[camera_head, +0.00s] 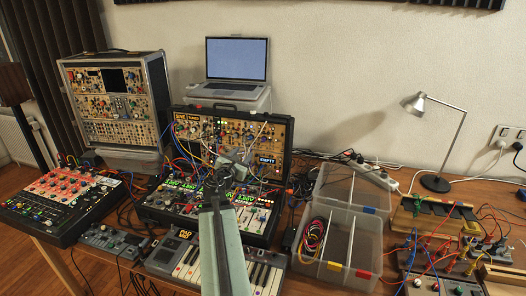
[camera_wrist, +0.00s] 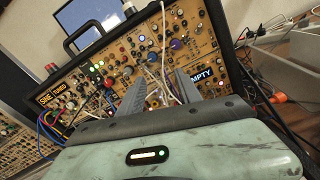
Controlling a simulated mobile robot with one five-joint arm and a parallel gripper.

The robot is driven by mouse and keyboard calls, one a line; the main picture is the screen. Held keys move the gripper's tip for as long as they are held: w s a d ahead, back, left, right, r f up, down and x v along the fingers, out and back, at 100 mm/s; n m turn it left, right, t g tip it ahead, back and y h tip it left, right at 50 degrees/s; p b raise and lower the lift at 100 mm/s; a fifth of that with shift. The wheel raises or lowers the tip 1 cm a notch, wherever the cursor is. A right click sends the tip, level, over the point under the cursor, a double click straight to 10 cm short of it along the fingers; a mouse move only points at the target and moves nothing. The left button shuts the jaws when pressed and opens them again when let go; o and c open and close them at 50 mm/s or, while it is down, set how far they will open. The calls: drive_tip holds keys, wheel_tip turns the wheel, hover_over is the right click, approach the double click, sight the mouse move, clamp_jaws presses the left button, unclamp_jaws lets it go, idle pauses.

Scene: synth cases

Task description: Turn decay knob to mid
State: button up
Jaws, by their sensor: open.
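The modular synth case (camera_head: 235,135) stands open in the middle of the table, with its upright panel of many knobs and patch cables. This panel (camera_wrist: 110,62) fills the middle of the wrist view. Knob labels are too small to read, so I cannot tell which knob is the decay knob. My gripper (camera_wrist: 160,77) is open, its two grey fingers apart and pointing at the panel, with white cables showing between and behind them. In the head view my gripper (camera_head: 222,160) is in front of the panel, above the lower modules. Whether a fingertip touches a knob cannot be told.
Patch cables (camera_head: 190,150) hang across the panel near my gripper. A laptop (camera_head: 236,60) stands behind the case. A keyboard (camera_head: 262,272) lies in front, a red mixer (camera_head: 60,200) at left. A clear divided box (camera_head: 345,215) and a lamp (camera_head: 440,150) are at right.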

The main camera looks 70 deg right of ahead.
sight(263, 140)
drive_tip(key=s+d+n, duration=0.1)
drive_tip(key=d, duration=0.2)
drive_tip(key=s+d+n, duration=0.1)
drive_tip(key=d, duration=0.3)
drive_tip(key=s+d+n, duration=0.1)
drive_tip(key=s+d, duration=0.1)
drive_tip(key=d, duration=0.1)
drive_tip(key=shift+d+r+h, duration=0.4)
drive_tip(key=shift+a, duration=0.1)
clamp_jaws()
